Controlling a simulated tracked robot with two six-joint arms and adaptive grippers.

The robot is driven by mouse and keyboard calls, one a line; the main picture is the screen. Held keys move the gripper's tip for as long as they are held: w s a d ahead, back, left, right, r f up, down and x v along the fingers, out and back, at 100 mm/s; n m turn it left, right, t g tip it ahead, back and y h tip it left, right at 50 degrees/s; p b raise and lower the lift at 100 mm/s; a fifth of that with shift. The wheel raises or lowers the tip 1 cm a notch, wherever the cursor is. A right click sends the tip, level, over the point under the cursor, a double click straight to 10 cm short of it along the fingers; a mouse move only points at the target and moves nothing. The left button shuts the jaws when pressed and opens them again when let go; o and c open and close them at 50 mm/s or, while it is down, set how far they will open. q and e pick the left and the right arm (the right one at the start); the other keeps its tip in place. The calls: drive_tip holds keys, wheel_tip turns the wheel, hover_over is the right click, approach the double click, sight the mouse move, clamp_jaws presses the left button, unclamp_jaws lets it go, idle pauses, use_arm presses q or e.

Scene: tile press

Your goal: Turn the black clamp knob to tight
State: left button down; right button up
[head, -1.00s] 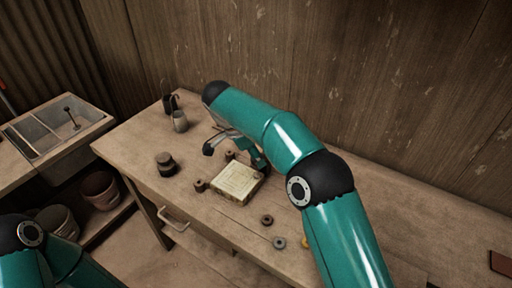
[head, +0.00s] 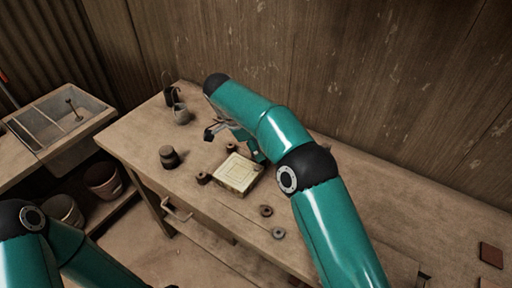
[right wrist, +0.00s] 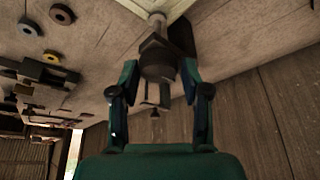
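The black clamp knob (right wrist: 158,62) shows in the right wrist view. It sits on a pale metal shaft that runs to the pale square block above it in the picture. My right gripper (right wrist: 160,78) has one finger on each side of the knob, with narrow gaps that look clear of it, so it appears open around it. In the head view the pale block (head: 238,172) lies on the workbench. My left gripper is out of view; only my left arm shows.
Small dark rings (head: 266,211) and a grey ring (head: 278,233) lie on the workbench (head: 130,140) in front of the block. A wooden wall (head: 400,90) rises behind.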

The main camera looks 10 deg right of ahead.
drive_tip(key=shift+o, duration=0.9)
drive_tip(key=shift+f, duration=0.1)
